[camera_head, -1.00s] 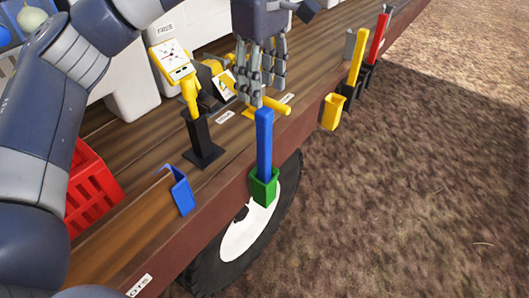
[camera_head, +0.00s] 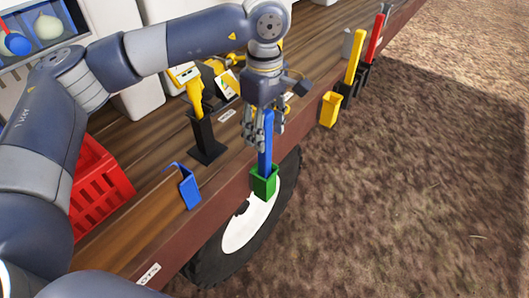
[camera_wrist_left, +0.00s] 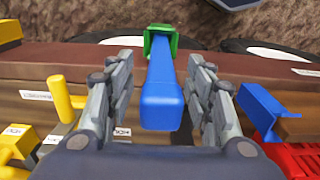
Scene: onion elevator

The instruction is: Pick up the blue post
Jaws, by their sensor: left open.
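The blue post (camera_head: 266,148) stands upright in a green holder (camera_head: 263,183) on the side edge of the wooden deck. My left gripper (camera_head: 264,140) is over the post from above, its fingers on both sides of the post's upper part. In the left wrist view the blue post (camera_wrist_left: 161,95) lies between the two open fingers (camera_wrist_left: 160,110), with a gap on each side. The green holder (camera_wrist_left: 161,40) is at the far end of the post. My right gripper is not in view.
An empty-looking blue holder (camera_head: 189,188) hangs on the deck edge at left. A yellow holder (camera_head: 330,109), a yellow post (camera_head: 354,62) and a red post (camera_head: 376,38) are farther along. A red crate (camera_head: 101,185) and a yellow device on a black stand (camera_head: 206,138) are on the deck.

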